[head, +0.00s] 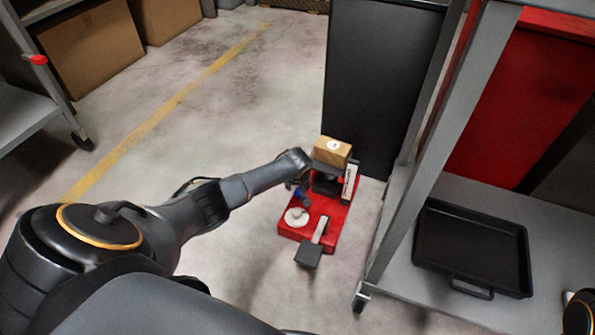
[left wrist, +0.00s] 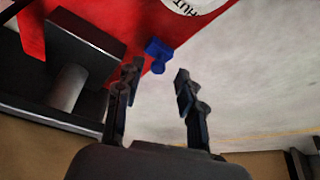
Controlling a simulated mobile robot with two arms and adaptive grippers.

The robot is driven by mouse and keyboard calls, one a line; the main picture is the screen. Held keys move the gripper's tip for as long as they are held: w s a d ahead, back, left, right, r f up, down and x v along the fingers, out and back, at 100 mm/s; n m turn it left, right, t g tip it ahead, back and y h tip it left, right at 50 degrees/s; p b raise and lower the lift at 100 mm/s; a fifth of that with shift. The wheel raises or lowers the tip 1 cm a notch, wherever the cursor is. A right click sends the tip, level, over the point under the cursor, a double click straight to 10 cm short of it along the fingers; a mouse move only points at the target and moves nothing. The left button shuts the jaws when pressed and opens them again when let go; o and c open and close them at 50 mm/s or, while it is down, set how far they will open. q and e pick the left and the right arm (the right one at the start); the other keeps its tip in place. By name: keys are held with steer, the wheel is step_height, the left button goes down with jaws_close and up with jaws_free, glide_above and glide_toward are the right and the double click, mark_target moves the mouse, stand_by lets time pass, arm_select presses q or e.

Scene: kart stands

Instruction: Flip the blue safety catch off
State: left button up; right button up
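The blue safety catch (head: 303,197) shows small on the red stand base (head: 318,237) in the head view, partly hidden by my left gripper (head: 297,184). In the left wrist view the blue catch (left wrist: 157,55) stands out from the edge of the red base (left wrist: 105,14), just beyond the fingertips. My left gripper (left wrist: 158,80) is open, with an empty gap between its fingers. The catch lines up with that gap, nearer the left finger; I cannot tell whether they touch.
The stand carries a wooden block (head: 333,151), a round white label (head: 297,217) and a black pedal-like plate (head: 309,254). A grey cart (head: 400,250) with a black tray (head: 473,248) stands close on the right. The floor to the left is mostly clear.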

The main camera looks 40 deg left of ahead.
arm_select(q)
steer(key=v, duration=1.1)
steer(key=shift+r, duration=0.4)
